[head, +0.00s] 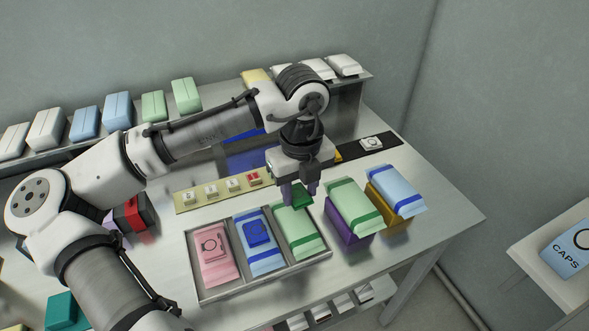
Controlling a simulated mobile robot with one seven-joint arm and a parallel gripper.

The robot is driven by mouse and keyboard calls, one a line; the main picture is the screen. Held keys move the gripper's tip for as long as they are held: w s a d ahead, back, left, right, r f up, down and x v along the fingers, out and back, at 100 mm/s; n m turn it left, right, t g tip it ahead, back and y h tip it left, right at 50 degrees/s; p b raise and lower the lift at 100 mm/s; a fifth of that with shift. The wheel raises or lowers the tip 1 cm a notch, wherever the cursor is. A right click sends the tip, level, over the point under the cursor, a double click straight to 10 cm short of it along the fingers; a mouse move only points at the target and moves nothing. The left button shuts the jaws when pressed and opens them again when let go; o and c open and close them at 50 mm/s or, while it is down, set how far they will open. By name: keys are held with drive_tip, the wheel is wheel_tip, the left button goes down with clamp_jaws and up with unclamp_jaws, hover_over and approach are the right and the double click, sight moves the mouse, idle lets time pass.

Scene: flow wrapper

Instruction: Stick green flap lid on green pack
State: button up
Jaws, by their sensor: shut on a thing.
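A green pack (299,239) lies in the right compartment of a grey three-part tray (216,294), with darker green bands across it. My gripper (301,195) is over the upper end of this pack, fingers pointing down. It is shut on a small dark green flap lid (301,202). The lid is at or just above the pack's upper part; I cannot tell whether they touch. The fingers partly hide the lid and the pack's upper end. Another light green pack (352,205) rests on a purple block to the right of the tray.
A pink pack (214,252) and a blue pack (257,256) with a dark blue lid fill the other compartments. A blue pack (396,188) lies on a yellow block at right. A beige strip (206,191) with small buttons lies behind the tray. Several packs line the back shelf.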

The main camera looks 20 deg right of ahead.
sight(297, 223)
drive_tip(key=shift+s+a+f+m, duration=0.2)
drive_tip(key=shift+s+a+m, duration=0.1)
drive_tip(key=shift+s+a, duration=0.15)
drive_tip(key=shift+f, duration=0.15)
wheel_tip(297, 223, down, 5)
drive_tip(key=b, duration=0.5)
drive_tip(key=shift+w, duration=0.1)
drive_tip(key=shift+f, duration=0.1)
drive_tip(key=shift+f, duration=0.35)
idle(1.4)
drive_tip(key=o, duration=1)
